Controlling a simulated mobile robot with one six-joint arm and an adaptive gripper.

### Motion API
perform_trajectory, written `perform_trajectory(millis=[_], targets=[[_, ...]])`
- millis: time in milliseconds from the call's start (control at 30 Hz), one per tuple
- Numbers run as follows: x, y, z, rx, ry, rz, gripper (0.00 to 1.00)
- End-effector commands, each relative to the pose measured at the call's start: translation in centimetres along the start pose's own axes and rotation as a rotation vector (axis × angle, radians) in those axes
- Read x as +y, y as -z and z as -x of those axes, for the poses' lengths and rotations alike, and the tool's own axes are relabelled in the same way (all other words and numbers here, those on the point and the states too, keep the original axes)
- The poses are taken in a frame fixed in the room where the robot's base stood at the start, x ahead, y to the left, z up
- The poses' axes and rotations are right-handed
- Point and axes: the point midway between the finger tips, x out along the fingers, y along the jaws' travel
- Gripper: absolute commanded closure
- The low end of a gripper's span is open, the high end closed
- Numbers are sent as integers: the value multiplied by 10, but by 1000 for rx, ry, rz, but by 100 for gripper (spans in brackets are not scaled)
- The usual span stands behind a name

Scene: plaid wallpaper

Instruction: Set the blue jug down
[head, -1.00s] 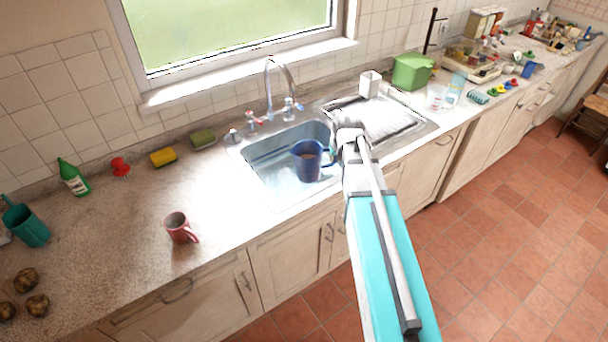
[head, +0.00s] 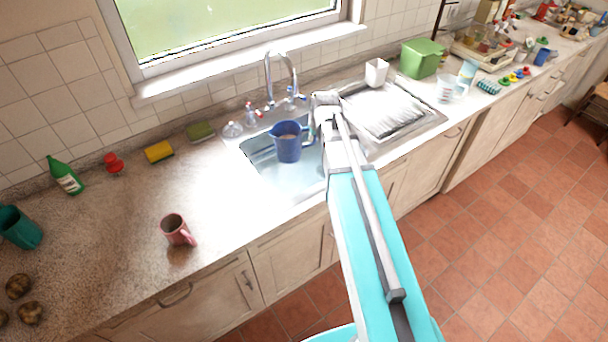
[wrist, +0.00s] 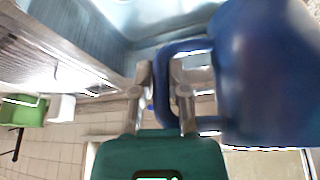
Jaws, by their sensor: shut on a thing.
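The blue jug (head: 287,147) is upright over the sink basin (head: 262,174), towards its back right, with something brownish inside. My gripper (head: 313,128) is at its right side, partly hidden by my own arm in the head view. In the wrist view my gripper (wrist: 166,88) is shut on the handle of the blue jug (wrist: 265,75), which fills the right of that picture. I cannot tell whether the jug's base touches the sink.
The tap (head: 280,80) stands close behind the jug. The ribbed drainer (head: 390,112) lies to the right, with a white cup (head: 376,72) behind it. A pink mug (head: 177,230) stands on the left counter (head: 120,215), which has free room around it.

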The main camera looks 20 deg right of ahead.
Motion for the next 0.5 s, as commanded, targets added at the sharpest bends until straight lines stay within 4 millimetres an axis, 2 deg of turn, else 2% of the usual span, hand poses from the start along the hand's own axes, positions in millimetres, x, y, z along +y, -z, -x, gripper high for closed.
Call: perform_trajectory(millis=[333, 500], targets=[[9, -1, 0, 1, -4, -13, 100], [9, 0, -7, -2, 3, 2, 100]])
